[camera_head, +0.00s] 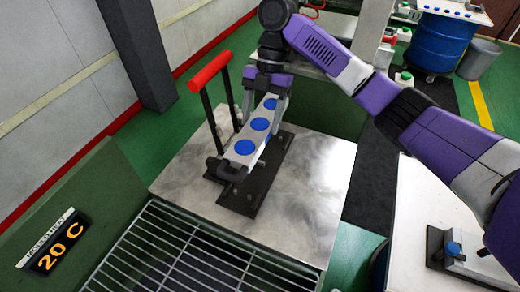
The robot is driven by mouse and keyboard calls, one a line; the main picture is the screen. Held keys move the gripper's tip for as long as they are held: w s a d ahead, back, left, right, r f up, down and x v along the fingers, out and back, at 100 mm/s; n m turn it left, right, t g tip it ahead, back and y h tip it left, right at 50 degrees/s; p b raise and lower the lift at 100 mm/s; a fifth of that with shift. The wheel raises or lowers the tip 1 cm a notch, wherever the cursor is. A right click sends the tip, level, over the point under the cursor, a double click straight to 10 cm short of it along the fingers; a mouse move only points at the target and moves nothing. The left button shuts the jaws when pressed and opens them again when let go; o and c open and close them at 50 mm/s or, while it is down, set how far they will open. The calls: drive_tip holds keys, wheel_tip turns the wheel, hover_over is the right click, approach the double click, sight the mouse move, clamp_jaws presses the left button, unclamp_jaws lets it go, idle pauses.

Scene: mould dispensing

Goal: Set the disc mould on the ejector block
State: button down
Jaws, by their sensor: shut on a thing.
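The disc mould (253,135) is a silver bar with three blue discs along its top, in the middle of the head view. My gripper (266,92) is shut on its far end, with a finger on each side. The mould lies over a dark long plate (249,196) on the metal table. I cannot tell whether it touches that plate or is a little above it. No part is clearly marked as the ejector block. A small grey block with a blue top (453,249) stands on a dark base at the lower right and may be it.
A red-handled lever (210,71) on dark posts stands close left of the mould. The metal table (310,215) is otherwise bare. A wire grate (180,249) lies in front, beside a display reading 20 C (54,242). A white table (415,212) stands right, across a gap.

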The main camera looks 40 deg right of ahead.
sight(268, 111)
wheel_tip(268, 111, down, 12)
drive_tip(key=shift+f+p, duration=0.1)
drive_tip(key=shift+p, duration=0.2)
idle(0.3)
drive_tip(key=shift+f, duration=0.15)
drive_tip(key=shift+c, duration=1.6)
unclamp_jaws()
drive_tip(key=shift+f, duration=0.1)
drive_tip(key=b+v, duration=0.1)
drive_tip(key=v, duration=1.1)
drive_tip(key=shift+r, duration=0.2)
